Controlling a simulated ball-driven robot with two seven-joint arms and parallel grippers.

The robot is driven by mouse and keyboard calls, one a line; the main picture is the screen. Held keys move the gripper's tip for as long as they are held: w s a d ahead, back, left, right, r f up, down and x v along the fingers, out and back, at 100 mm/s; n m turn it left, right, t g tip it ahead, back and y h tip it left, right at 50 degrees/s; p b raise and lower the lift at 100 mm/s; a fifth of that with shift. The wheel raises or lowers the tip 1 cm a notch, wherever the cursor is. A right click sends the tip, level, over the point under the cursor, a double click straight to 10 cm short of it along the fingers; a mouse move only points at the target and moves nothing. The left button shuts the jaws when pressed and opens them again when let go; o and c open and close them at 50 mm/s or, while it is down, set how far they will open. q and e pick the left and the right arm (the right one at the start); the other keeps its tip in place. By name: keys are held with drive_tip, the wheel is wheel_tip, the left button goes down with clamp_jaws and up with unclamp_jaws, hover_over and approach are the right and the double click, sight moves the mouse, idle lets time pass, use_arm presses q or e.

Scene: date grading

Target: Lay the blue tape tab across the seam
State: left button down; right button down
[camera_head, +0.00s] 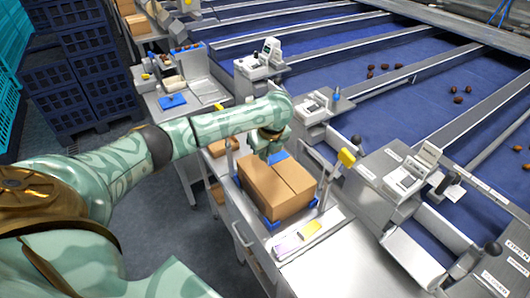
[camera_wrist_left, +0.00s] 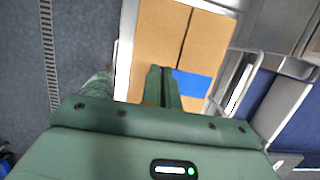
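A brown cardboard box (camera_head: 262,188) stands on the metal bench, with a seam running along its top between two flaps. It also shows in the left wrist view (camera_wrist_left: 160,36). My left gripper (camera_head: 270,148) is at the far end of the box, and its fingers (camera_wrist_left: 163,72) look nearly together. The blue tape tab (camera_wrist_left: 194,84) sticks out to the right at the fingertips, over the end of the seam in the wrist view. It also shows in the head view (camera_head: 279,157). Whether it touches the cardboard is unclear. My right gripper is not in view.
Blue corner pieces (camera_head: 271,223) surround the box base. A pale pad and a yellow pad (camera_head: 311,229) lie in front. Blue sorting belts (camera_head: 350,60) with dates run behind; blue crates (camera_head: 75,85) stand left.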

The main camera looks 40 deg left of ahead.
sight(266, 162)
use_arm(q)
wheel_tip(266, 162, down, 4)
drive_tip(key=b, duration=0.4)
drive_tip(key=shift+r, duration=0.1)
drive_tip(key=shift+f, duration=0.85)
drive_tip(key=shift+f+p, duration=0.2)
drive_tip(key=shift+p, duration=0.15)
drive_tip(key=c, duration=1.6)
unclamp_jaws()
drive_tip(key=shift+c, duration=0.6)
drive_tip(key=shift+r, duration=0.1)
wheel_tip(266, 162, up, 7)
drive_tip(key=p, duration=0.9)
